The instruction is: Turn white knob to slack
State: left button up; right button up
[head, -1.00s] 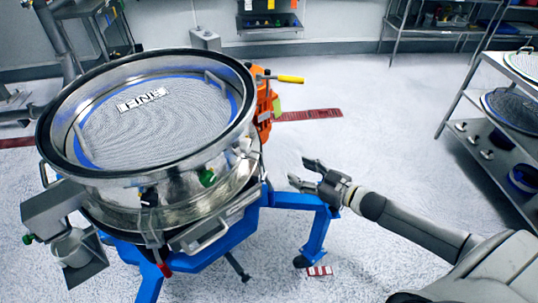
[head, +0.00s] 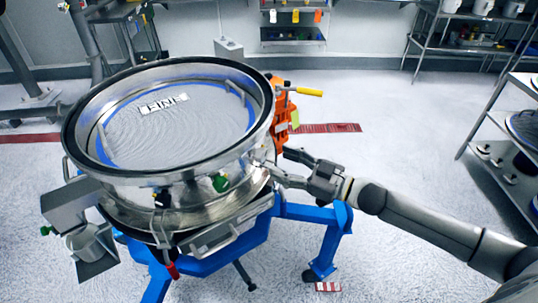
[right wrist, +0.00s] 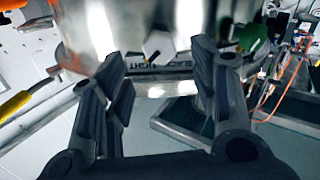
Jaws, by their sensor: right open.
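The round steel sifter (head: 130,190) stands on a blue frame at the left of the head view. In the right wrist view a small white knob (right wrist: 158,45) sits on its shiny side wall, with a strip of dark lettering (right wrist: 165,66) beside it. My right gripper (head: 281,163) is open at the right side of the sifter, its fingertips close to the wall. In the wrist view its two fingers (right wrist: 158,72) stand on either side of the knob, with nothing gripped. Whether they touch the wall I cannot tell. My left gripper is not in view.
A green knob (head: 221,183) is on the sifter's front side. An orange part (head: 283,112) and a yellow handle (head: 309,92) stick out at its back right. The blue frame (head: 325,245) is below my arm. Floor to the right is clear, up to metal shelves (head: 500,155).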

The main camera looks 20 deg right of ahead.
aim_at(265, 156)
jog(key=shift+p+x, duration=0.45)
jog(key=shift+x, duration=1.9)
jog(key=c, duration=1)
